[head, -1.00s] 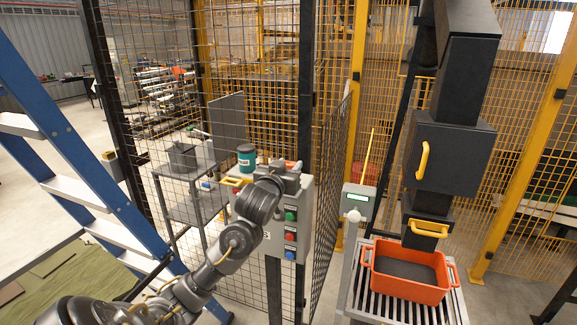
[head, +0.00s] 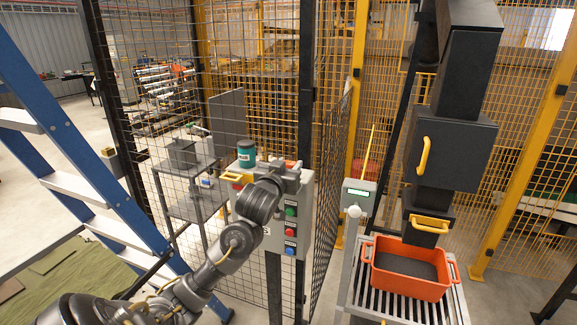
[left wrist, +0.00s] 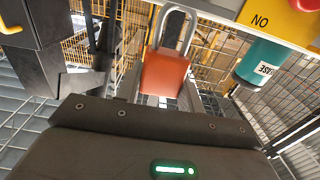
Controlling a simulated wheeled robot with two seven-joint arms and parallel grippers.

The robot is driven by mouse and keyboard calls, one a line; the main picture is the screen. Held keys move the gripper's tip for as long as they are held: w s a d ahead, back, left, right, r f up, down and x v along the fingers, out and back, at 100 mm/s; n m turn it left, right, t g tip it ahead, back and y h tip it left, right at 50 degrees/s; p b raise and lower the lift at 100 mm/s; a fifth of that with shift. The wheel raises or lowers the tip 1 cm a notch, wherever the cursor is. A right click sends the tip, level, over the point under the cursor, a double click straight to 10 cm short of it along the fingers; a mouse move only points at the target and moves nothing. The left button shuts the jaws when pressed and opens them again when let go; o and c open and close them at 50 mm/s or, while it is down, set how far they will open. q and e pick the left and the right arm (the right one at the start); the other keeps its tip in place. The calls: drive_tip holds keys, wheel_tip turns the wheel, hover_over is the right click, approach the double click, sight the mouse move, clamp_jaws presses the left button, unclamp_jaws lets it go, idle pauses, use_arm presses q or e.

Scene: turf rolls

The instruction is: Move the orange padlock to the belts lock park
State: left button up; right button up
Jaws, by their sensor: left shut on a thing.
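The orange padlock (left wrist: 165,73) shows in the left wrist view, body down with its grey shackle above, just ahead of my gripper's dark body. My left gripper (head: 290,176) is shut on it at the top of a grey control box (head: 295,215) in the head view. The fingertips' hold on the padlock is mostly hidden. A small patch of orange shows behind the gripper in the head view. Part of a label ending in S shows on the box; my arm covers the rest. My right gripper is not in view.
A teal can (head: 246,153) stands by the box's top. Mesh fencing surrounds the box. A blue ladder (head: 80,150) stands left. At right are an orange crate (head: 410,285) on rollers and a dark cabinet (head: 450,150) with a yellow handle.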

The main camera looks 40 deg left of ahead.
use_arm(q)
drive_tip(key=shift+f+b, duration=1.1)
drive_tip(key=shift+f, duration=0.7)
drive_tip(key=o, duration=1.1)
drive_tip(key=shift+s+d, duration=0.15)
drive_tip(key=shift+s, duration=0.1)
drive_tip(key=p+v, duration=0.1)
drive_tip(key=v, duration=0.9)
drive_tip(key=shift+s, duration=0.2)
